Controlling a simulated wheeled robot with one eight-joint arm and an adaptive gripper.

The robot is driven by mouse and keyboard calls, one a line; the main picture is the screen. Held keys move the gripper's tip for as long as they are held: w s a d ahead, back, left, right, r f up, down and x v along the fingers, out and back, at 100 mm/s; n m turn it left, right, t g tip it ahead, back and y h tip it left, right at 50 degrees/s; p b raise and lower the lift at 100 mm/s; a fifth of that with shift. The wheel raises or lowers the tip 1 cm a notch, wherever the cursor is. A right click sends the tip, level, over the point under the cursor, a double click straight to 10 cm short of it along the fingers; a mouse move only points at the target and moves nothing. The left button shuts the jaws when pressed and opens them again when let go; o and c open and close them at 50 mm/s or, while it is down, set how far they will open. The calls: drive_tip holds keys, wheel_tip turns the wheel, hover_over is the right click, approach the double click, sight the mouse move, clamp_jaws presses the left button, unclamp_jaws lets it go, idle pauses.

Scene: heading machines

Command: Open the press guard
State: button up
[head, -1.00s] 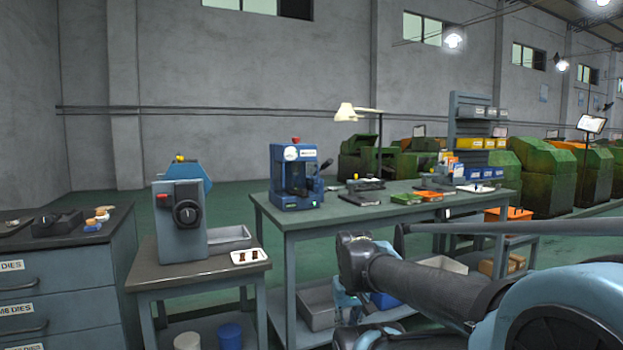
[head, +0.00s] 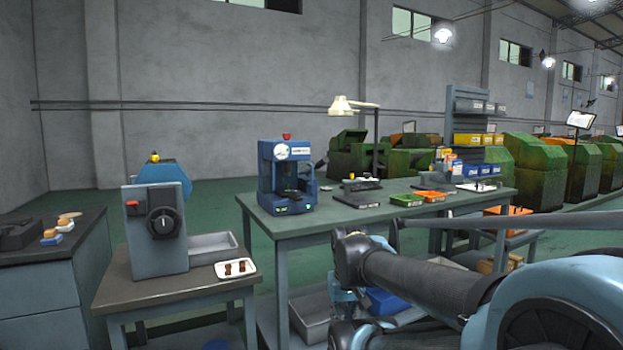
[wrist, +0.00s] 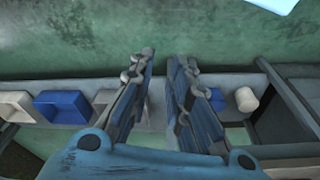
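The press (head: 286,185) is a small blue machine with a round dial and a red knob on top. It stands upright on the left end of the workbench in the head view. Its front shows a dark recess; I cannot make out the guard clearly or tell its position. My gripper (wrist: 160,75) shows in the wrist view with its two fingers apart and nothing between them. It points down at the floor and a low shelf, away from the press. In the head view my arm is folded low at the right, and the fingers are not clearly visible.
A grey machine with a black dial (head: 156,225) stands on a smaller table to the left, with a white tray (head: 236,269) beside it. Green floor shows between the tables.

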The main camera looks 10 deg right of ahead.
sight(312, 182)
drive_tip(key=w+a+r+m+t+y, duration=0.2)
drive_tip(key=w+a+r+m+y, duration=0.15)
drive_tip(key=w+r+m, duration=0.6)
drive_tip(key=w+a+r+m+t+y, duration=0.35)
drive_tip(key=w+r+m, duration=0.2)
drive_tip(key=w, duration=0.65)
drive_tip(key=w+d+r+m+t+y, duration=0.1)
drive_tip(key=w+d+r+m+t, duration=0.3)
drive_tip(key=w+d+r+m, duration=0.5)
drive_tip(key=w+d+r+m+t+y, duration=0.1)
drive_tip(key=w+d+r+m+t, duration=0.4)
drive_tip(key=w, duration=0.6)
drive_tip(key=shift+m+g, duration=0.45)
drive_tip(key=shift+m, duration=0.25)
drive_tip(key=x, duration=1)
drive_tip(key=d+x, duration=0.1)
drive_tip(key=x, duration=0.5)
drive_tip(key=shift+w+r, duration=0.4)
clamp_jaws()
